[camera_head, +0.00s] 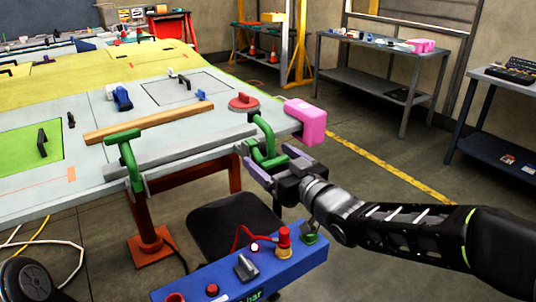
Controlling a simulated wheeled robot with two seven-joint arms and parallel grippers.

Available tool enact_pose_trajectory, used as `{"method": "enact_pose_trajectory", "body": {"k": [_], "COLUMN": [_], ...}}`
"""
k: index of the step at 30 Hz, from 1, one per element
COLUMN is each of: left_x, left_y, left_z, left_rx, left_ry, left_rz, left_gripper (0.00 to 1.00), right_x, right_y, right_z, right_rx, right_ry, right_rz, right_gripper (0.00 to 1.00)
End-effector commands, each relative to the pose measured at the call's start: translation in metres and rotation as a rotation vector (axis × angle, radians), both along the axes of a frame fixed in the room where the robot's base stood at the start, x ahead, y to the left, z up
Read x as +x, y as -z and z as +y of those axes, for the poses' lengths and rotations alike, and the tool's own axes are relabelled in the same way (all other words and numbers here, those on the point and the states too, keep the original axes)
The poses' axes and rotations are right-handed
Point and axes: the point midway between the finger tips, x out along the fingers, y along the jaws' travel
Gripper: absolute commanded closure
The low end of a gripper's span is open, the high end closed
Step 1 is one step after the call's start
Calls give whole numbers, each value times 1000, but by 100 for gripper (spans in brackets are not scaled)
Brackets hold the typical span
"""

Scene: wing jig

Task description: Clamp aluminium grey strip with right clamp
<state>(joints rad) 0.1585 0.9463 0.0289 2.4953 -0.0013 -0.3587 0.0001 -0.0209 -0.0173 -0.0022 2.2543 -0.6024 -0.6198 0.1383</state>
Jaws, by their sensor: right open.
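The aluminium grey strip (180,145) lies along the front edge of the jig table. The right clamp (263,138) is green and stands at the strip's right end, with its upper arm raised and its lower part at the table edge. A second green clamp (127,158) stands at the strip's left end. My right gripper (252,160) is open at the right clamp, with its fingers around or beside the lower green part; contact is unclear. My left gripper is not in view.
A wooden bar (150,122) lies behind the strip. A pink block (306,121) sits at the table's right corner, near my right gripper. A red disc (243,102) and a blue tool (122,98) are on the table (85,165). A blue control box (225,275) is in front.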

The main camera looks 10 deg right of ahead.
Motion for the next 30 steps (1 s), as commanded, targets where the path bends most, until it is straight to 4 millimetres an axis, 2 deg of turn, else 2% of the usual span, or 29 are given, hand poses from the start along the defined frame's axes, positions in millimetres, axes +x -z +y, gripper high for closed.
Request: {"method": "enact_pose_trajectory", "body": {"k": [4, 13, 30], "left_x": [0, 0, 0], "left_y": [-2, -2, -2], "left_z": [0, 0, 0], "left_rx": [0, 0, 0], "left_ry": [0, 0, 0], "left_rz": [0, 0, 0], "left_gripper": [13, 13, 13], "right_x": [12, 13, 13], "right_y": [0, 0, 0], "right_z": [5, 5, 5], "right_rx": [1, 0, 0], "right_ry": [0, 0, 0], "right_rz": [0, 0, 0], "right_gripper": [13, 14, 60]}}
